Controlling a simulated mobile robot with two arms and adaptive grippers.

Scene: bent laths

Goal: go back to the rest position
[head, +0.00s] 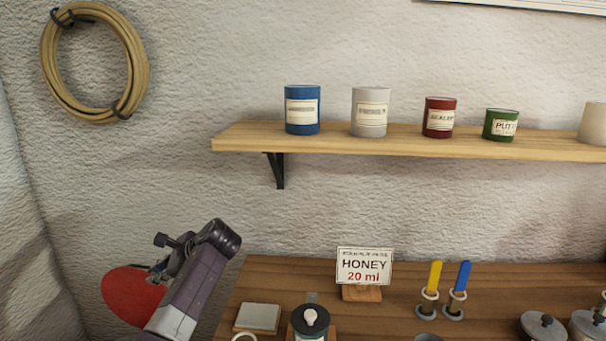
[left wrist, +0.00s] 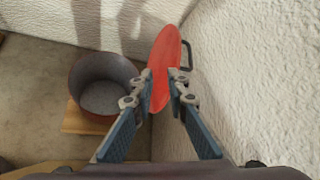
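My left gripper (left wrist: 160,82) shows in the left wrist view with its fingertips on either side of a red disc (left wrist: 164,55), seen nearly edge-on. The disc looks like a lid, with a black handle (left wrist: 187,57) on its right face. The fingers appear shut on its rim. In the head view my left arm comes up at the lower left, and the red disc (head: 135,297) shows beside and partly behind it, left of the workbench. My right gripper is not in view.
A grey-lined round pot (left wrist: 104,84) stands low on a wooden board. A rough white wall (left wrist: 245,75) is close on the right. In the head view, the workbench (head: 290,268) holds a honey sign (head: 364,266), a black-lidded jar (head: 310,320) and yellow and blue laths; a shelf (head: 400,142) with cans is above.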

